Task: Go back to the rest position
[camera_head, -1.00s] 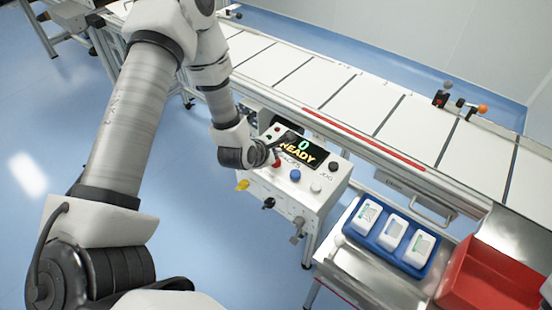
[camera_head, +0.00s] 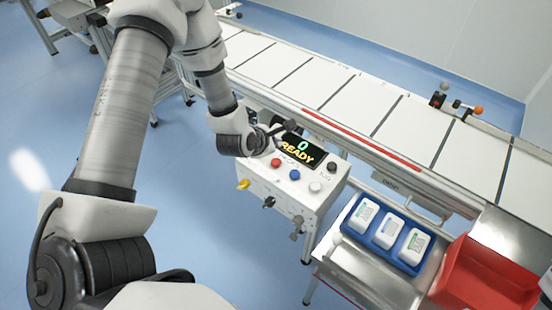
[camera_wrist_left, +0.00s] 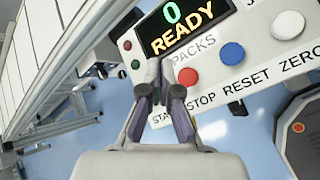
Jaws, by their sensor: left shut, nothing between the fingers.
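My left gripper (camera_head: 284,128) is shut and empty, just above the upper left part of the white control box (camera_head: 275,190). In the left wrist view its closed fingers (camera_wrist_left: 155,68) show in front of the panel, left of the red button (camera_wrist_left: 187,76). The dark display (camera_head: 304,151) reads a green 0 and an amber READY. The red button (camera_head: 276,162), blue button (camera_head: 294,174) and white button (camera_head: 315,187) are in plain view in the head view. Whether the fingers touch the panel cannot be told. My right gripper is not in view.
A long conveyor (camera_head: 345,105) with white panels runs behind the control box. A blue tray (camera_head: 352,232) with three white packs and a red bin (camera_head: 468,292) stand at the lower right. Open blue floor (camera_head: 40,215) lies to the left.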

